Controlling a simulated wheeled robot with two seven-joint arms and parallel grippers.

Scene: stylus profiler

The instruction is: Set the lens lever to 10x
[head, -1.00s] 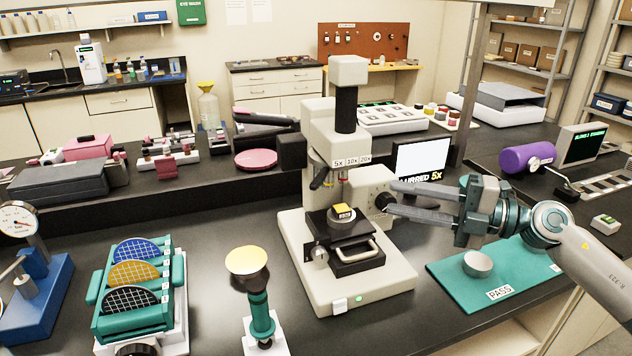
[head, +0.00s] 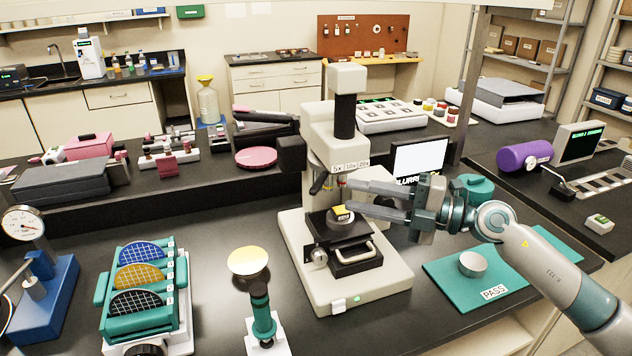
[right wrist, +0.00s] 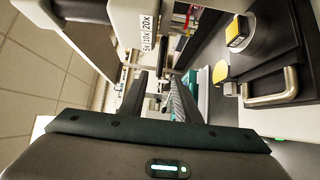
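The profiler (head: 349,112) stands mid-bench. Its label strip (head: 351,166) reads 5x, 10x, 20x and also shows in the right wrist view (right wrist: 149,32). Below the strip are dark lens parts (head: 317,186) and a small red piece (head: 341,182); I cannot make out the lever or its setting. A yellow-topped sample (head: 342,212) sits on the stage (head: 345,234). My right gripper (head: 349,198) is open and empty, its fingers beside the lens area, above and right of the sample. The screen (head: 420,158) is partly hidden by the gripper. My left gripper is not in view.
A teal mat (head: 455,297) marked PASS with a small metal cup (head: 473,263) lies right of the profiler. A wafer rack (head: 143,315) and a stand with a round yellow top (head: 249,262) are to the left. A handle (head: 352,252) projects from the stage front.

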